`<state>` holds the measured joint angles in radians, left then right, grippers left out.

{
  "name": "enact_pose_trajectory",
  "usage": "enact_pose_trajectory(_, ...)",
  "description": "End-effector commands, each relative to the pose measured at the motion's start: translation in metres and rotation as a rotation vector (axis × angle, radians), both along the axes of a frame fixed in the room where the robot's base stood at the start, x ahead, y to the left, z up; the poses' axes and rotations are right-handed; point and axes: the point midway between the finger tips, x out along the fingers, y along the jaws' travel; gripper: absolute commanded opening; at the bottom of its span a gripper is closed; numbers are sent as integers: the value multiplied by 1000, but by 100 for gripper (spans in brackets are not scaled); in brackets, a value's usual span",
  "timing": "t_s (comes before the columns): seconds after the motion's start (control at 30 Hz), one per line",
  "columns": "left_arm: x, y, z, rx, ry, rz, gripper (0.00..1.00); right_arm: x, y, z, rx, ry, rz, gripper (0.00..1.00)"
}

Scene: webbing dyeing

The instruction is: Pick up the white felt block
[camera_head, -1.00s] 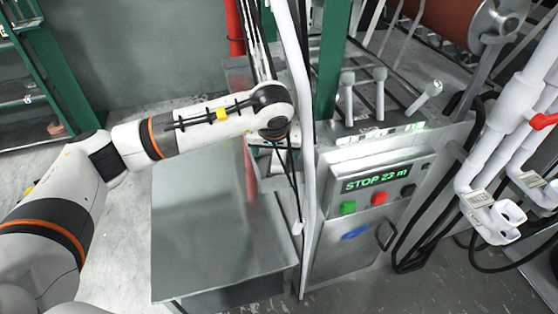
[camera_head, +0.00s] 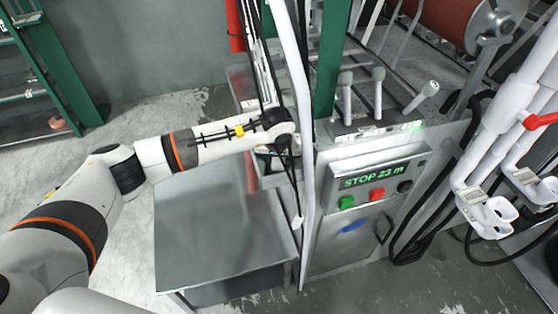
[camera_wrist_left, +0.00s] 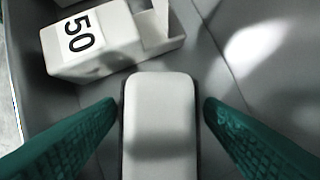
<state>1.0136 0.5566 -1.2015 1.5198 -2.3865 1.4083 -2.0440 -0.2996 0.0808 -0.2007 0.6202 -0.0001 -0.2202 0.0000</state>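A pale white block with rounded corners and dark sides (camera_wrist_left: 160,120) stands in the middle of the left wrist view. It looks like the white felt block. My left gripper (camera_wrist_left: 160,108) has its green ribbed fingers on either side of it. The fingers look open, with a narrow gap on each side. In the head view my left arm reaches from the left to the machine; its gripper and the block are hidden there behind the wrist and hanging cables. My right gripper is not in view.
A white box marked 50 (camera_wrist_left: 95,45) lies just beyond the block on a grey surface. In the head view a steel table (camera_head: 215,225) lies below my arm. A white post (camera_head: 303,110) and a control panel (camera_head: 372,183) reading STOP stand right of my wrist.

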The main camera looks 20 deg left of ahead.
Motion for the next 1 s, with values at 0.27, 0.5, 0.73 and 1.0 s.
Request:
enact_pose_trajectory(0.27,0,0,1,0,0,1,30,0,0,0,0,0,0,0)
enact_pose_trajectory(0.5,-1,2,2,0,-1,1,30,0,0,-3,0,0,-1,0)
enact_pose_trajectory(0.73,-3,7,19,0,-4,1,30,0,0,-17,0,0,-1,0)
enact_pose_trajectory(1.0,-3,7,65,0,-5,1,30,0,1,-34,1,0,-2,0)
